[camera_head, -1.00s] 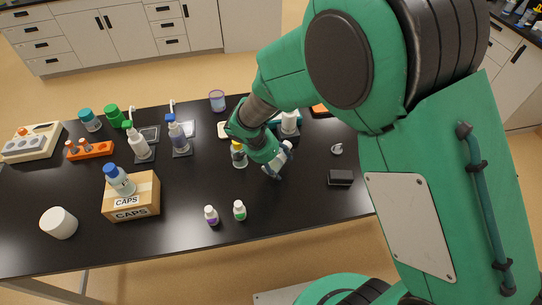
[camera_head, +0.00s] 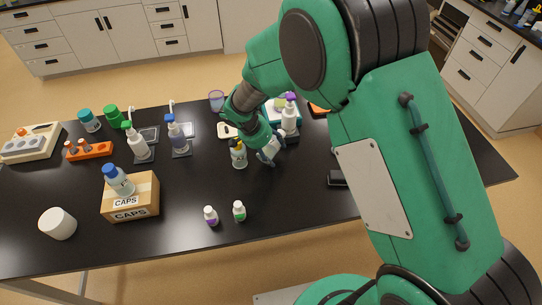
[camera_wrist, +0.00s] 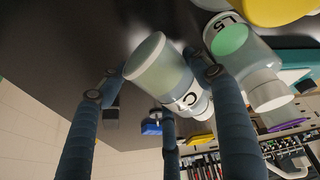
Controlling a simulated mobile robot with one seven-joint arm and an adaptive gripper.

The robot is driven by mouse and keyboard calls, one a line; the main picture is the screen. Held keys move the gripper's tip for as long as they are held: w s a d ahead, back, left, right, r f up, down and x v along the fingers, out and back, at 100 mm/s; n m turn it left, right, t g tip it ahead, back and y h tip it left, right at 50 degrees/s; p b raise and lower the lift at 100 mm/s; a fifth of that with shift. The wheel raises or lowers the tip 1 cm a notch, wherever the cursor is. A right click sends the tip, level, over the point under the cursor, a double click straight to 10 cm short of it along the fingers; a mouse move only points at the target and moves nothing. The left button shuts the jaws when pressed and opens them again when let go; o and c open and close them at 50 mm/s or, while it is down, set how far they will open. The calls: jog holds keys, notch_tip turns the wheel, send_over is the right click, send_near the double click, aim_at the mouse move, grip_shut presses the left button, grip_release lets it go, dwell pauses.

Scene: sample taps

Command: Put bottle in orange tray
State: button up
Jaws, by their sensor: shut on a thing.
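That bottle looks tilted in the wrist view and is mostly hidden in the head view. I cannot tell whether it touches the table. An orange piece (camera_head: 319,108), perhaps the orange tray, shows at the back right; my arm hides most of it.
A white pump bottle with a purple top (camera_head: 290,118) stands close behind my gripper. Two small bottles, purple-banded (camera_head: 211,215) and green-banded (camera_head: 239,210), stand at the front. A CAPS box (camera_head: 131,198), orange rack (camera_head: 88,150) and more bottles stand left.

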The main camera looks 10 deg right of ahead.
jog(key=shift+w+f, duration=0.25)
jog(key=shift+f, duration=0.1)
jog(key=shift+f+b, duration=0.4)
jog(key=shift+f, duration=1.05)
jog(key=shift+f, duration=0.15)
jog(key=o, duration=1.5)
jog(key=shift+r, duration=0.2)
jog(key=shift+a+r, duration=0.15)
jog(key=shift+r, duration=0.15)
jog(key=p+v, duration=0.1)
jog(key=v, duration=1)
jog(key=shift+s+r+p, duration=0.1)
jog(key=shift+p, duration=0.3)
